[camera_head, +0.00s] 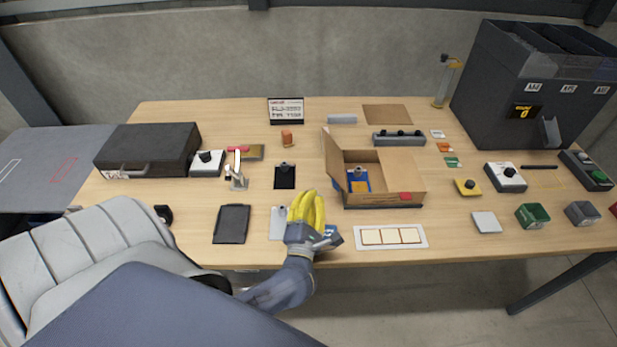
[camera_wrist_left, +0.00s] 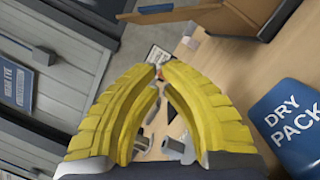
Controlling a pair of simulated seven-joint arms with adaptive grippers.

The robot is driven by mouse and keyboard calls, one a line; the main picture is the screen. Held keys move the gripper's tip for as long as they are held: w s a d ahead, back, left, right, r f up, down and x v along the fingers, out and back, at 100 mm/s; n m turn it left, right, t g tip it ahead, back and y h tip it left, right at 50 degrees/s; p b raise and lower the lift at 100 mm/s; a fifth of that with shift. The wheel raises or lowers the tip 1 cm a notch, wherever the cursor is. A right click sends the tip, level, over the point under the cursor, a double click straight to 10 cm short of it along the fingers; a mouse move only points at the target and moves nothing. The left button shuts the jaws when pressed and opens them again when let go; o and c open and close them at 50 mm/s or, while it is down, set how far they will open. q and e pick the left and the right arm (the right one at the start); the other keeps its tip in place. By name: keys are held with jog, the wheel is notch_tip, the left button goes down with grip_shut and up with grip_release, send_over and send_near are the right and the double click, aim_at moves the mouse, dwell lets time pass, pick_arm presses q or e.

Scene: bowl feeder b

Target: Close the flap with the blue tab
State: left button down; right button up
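An open cardboard box (camera_head: 384,202) stands right of the table's middle. One flap (camera_head: 333,158) stands up at its left side. A blue-marked item (camera_head: 357,181) lies inside the box. My left gripper (camera_head: 309,196), with yellow fingers, is left of and in front of the box, apart from it. In the left wrist view its fingertips (camera_wrist_left: 159,70) come together with nothing between them, and part of the box (camera_wrist_left: 237,17) shows at the top right. My right gripper is not in view.
A blue dry pack (camera_wrist_left: 298,125) lies close beside my left gripper. A white tray with pale squares (camera_head: 392,237) is in front of the box. A black tray (camera_head: 232,223) lies to the left. Switch boxes and small bins stand right of the box.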

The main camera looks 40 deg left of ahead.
pick_arm(q)
jog(key=shift+w+d+r, duration=0.5)
jog(key=shift+d+r, duration=0.05)
jog(key=shift+d, duration=0.15)
jog(key=shift+w+d+r, duration=0.45)
jog(key=shift+d+r, duration=0.1)
jog(key=shift+d, duration=0.1)
jog(key=shift+r, duration=0.1)
jog(key=shift+w+d+r+m, duration=0.1)
jog(key=shift+d+r+m, duration=0.1)
jog(key=shift+m, duration=0.3)
